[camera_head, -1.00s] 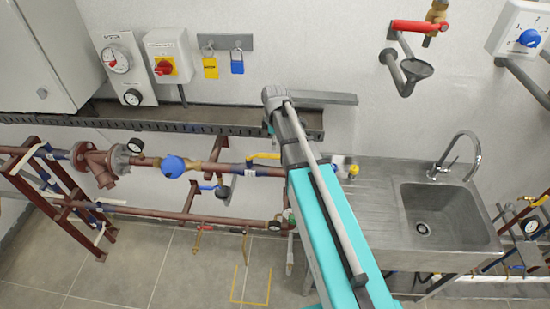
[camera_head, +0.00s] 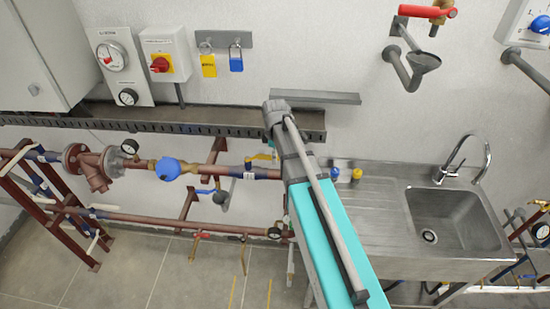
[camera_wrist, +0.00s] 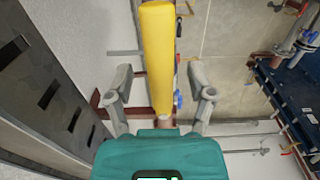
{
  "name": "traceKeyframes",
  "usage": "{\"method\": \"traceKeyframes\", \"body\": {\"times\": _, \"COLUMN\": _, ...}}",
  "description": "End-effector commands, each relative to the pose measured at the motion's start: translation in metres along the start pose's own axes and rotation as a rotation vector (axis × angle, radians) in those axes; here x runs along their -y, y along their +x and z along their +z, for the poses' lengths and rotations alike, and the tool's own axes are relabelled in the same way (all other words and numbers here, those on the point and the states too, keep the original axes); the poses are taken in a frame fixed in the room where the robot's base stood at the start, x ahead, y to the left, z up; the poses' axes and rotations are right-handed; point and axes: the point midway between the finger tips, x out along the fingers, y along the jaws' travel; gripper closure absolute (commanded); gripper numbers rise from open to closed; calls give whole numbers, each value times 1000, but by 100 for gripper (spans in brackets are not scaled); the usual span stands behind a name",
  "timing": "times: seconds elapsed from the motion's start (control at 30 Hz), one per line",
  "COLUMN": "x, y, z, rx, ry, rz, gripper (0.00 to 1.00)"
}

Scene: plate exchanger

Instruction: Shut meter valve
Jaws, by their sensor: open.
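A yellow valve lever (camera_head: 262,156) is on the reddish-brown pipe, right of the blue round meter (camera_head: 168,169). My arm hides its right part in the head view. In the wrist view the yellow lever (camera_wrist: 158,55) is large and runs from the top edge down between my fingers. My gripper (camera_wrist: 160,88) is open, with one finger on each side of the lever and a gap visible on both sides. I cannot tell how deep the lever sits between the fingers. The gripper is hidden behind my arm in the head view.
A perforated cable tray (camera_head: 200,124) runs along the wall above the pipe, and shows close at left in the wrist view (camera_wrist: 58,80). A lower pipe (camera_head: 160,222) with small valves runs below. A steel sink (camera_head: 450,218) stands at right. Open floor lies below the pipes.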

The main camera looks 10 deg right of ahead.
Motion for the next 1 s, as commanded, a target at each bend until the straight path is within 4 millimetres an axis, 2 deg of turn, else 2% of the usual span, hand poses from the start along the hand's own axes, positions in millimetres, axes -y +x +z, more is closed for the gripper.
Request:
{"method": "traceKeyframes", "body": {"times": 0.37, "x": 0, "y": 2, "z": 0, "rx": 0, "ry": 0, "rz": 0, "gripper": 30}}
{"method": "traceKeyframes", "body": {"times": 0.47, "x": 0, "y": 2, "z": 0, "rx": 0, "ry": 0, "rz": 0, "gripper": 45}}
{"method": "traceKeyframes", "body": {"times": 0.77, "x": 0, "y": 2, "z": 0, "rx": 0, "ry": -1, "rz": 0, "gripper": 100}}
{"method": "traceKeyframes", "body": {"times": 1.0, "x": 0, "y": 2, "z": 0, "rx": 0, "ry": 0, "rz": 0, "gripper": 100}}
